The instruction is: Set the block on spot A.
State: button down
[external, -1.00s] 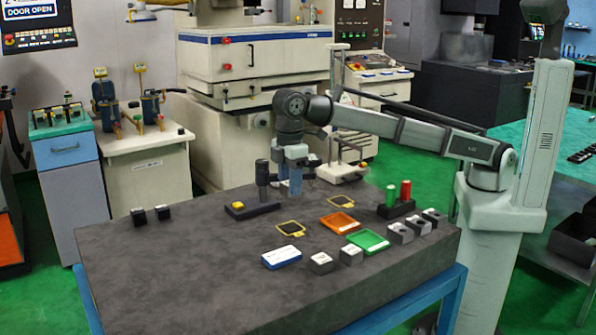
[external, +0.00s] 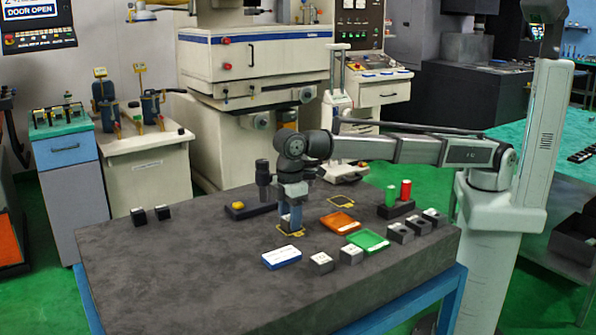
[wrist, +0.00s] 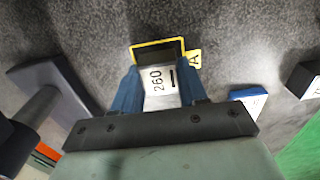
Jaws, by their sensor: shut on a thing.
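My gripper (external: 291,224) is low over the near yellow-outlined spot on the grey table. In the wrist view its blue fingers (wrist: 160,92) are shut on a pale block marked 260 (wrist: 158,84). Spot A (wrist: 143,43) has a yellow border, a dark inside and a yellow tag with the letter A. The block covers part of the spot in the wrist view. In the external view the fingers mostly hide the block, and the outline of spot A (external: 281,232) shows around them. I cannot tell whether the block touches the table.
A second yellow-outlined spot (external: 341,201) lies farther back. An orange tray (external: 339,222), a green tray (external: 367,241), a blue-and-white block (external: 281,257) and several grey blocks are to the right and front. A dark stand (external: 250,210) is behind left.

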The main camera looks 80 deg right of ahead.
jog(key=c, duration=0.6)
grip_release()
jog(key=shift+f, duration=0.1)
notch_tip(320, 180, up, 12)
dwell(0.5)
